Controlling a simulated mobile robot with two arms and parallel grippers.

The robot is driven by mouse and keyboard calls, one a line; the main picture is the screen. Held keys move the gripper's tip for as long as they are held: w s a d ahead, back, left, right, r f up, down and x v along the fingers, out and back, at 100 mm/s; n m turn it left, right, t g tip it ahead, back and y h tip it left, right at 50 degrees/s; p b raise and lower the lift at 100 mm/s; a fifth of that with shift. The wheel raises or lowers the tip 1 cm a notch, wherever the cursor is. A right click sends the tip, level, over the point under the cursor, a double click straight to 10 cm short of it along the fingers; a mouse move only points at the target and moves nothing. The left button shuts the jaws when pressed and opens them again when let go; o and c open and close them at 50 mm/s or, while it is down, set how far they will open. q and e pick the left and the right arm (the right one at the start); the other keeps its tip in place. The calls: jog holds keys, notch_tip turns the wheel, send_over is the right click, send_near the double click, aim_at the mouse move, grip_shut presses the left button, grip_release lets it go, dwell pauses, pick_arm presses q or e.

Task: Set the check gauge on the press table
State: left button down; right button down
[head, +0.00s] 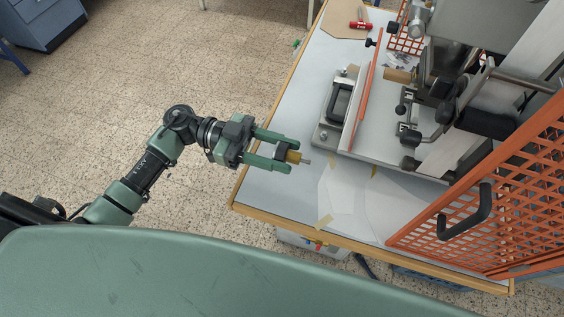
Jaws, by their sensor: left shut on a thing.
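The tip points right, and the gripper's fingers hide part of the piece. The gripper is over the left edge of the white worktop, left of the press. The press's grey flat table (377,142) carries a black-handled frame (339,103) and an orange strip (370,78). The held piece appears apart from this press table. My right gripper is not in view.
An orange mesh guard (500,195) with a black handle stands at the right. The press's head and levers (485,120) crowd the upper right. Translucent sheets (345,205) lie on the worktop (272,195) in front. A red-handled tool (360,22) lies at the back.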

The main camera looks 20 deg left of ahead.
aim_at(281, 174)
pick_arm(q)
notch_tip(281, 174, down, 6)
jog(key=shift+r, duration=0.15)
jog(key=shift+f, duration=0.3)
